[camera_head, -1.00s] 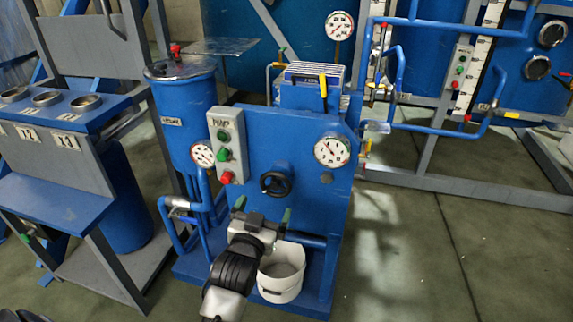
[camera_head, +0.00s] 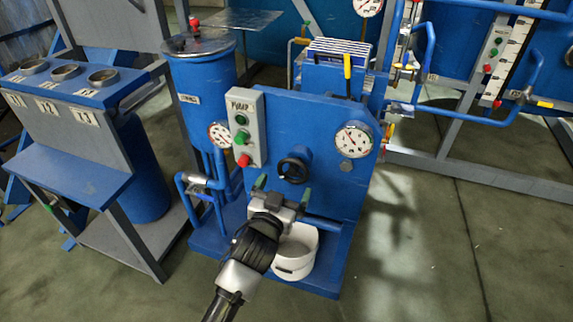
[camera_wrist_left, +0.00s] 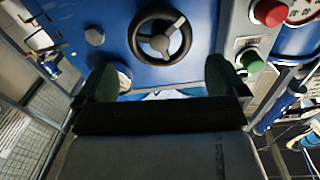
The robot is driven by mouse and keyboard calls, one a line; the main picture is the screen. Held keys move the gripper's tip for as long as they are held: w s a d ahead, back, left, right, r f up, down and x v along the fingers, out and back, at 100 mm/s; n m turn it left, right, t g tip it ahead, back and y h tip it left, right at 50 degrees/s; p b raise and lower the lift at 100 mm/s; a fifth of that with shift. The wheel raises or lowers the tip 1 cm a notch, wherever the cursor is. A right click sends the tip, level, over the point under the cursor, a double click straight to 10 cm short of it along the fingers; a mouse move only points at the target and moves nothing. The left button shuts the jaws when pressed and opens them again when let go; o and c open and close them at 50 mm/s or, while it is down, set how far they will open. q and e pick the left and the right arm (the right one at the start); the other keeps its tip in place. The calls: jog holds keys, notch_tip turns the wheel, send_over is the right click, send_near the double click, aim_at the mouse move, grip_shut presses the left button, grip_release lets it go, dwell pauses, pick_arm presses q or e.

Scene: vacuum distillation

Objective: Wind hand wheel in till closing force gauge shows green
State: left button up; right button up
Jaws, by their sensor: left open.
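The black hand wheel (camera_head: 294,166) sits on the upright blue front panel. It also shows in the left wrist view (camera_wrist_left: 161,42), with its spokes and hub, at the top centre. My left gripper (camera_head: 283,190) is open and empty, just below and in front of the wheel. Its two green fingertips (camera_wrist_left: 163,80) stand apart, with the wheel beyond the gap between them; I see no contact. A round white gauge with a red-marked dial (camera_head: 353,141) is on the panel right of the wheel. Its needle and any green zone are too small to read. My right gripper is not in view.
A grey switch box (camera_head: 246,127) with green and red buttons is left of the wheel. Another gauge (camera_head: 220,135) is beside it. A white bucket (camera_head: 296,252) stands below the wheel. A blue pipe (camera_head: 322,224) runs low on the panel. Floor at right is clear.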

aim_at(292, 172)
pick_arm(q)
jog(key=b+x, duration=0.1)
jog(key=x, duration=0.6)
jog(key=shift+w+f, duration=0.1)
jog(key=shift+w, duration=0.1)
jog(key=shift+w+d, duration=0.2)
jog(key=shift+w, duration=0.3)
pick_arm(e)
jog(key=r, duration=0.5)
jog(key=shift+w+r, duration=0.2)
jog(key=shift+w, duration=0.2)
pick_arm(q)
jog(key=c, duration=0.7)
jog(key=shift+o, duration=0.2)
jog(key=shift+m, duration=0.3)
